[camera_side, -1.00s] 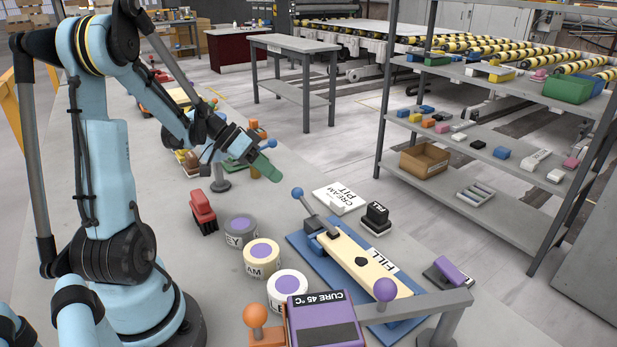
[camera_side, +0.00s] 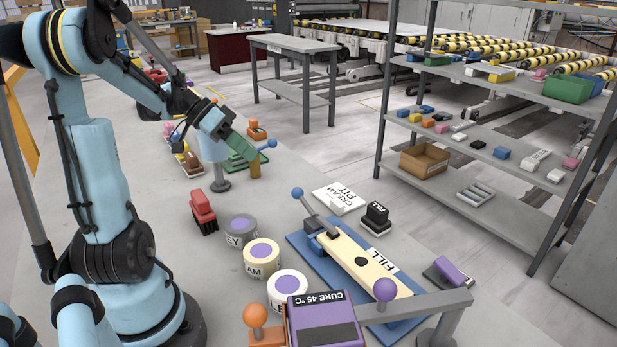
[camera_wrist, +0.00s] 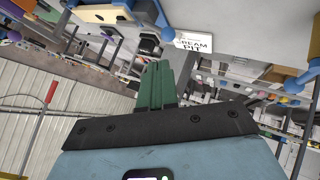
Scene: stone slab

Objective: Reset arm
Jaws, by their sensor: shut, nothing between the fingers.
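My gripper (camera_side: 241,148) is green and shut, with nothing between its fingers. In the side view it is raised above the far part of the grey slab (camera_side: 245,190), left of a post with a blue ball handle. In the wrist view its green fingers (camera_wrist: 158,84) lie together and point toward the upper part of the picture. The cream FILL block (camera_side: 358,262) lies on a blue base (camera_side: 310,247), well apart from my gripper.
A red block (camera_side: 203,211) and three round tubs (camera_side: 261,257) stand on the slab. The purple CURE device (camera_side: 325,320) is at the front. A white CREAM PIT card (camera_side: 339,199) and a black stamp (camera_side: 376,217) lie right. A shelf rack (camera_side: 480,140) stands beyond.

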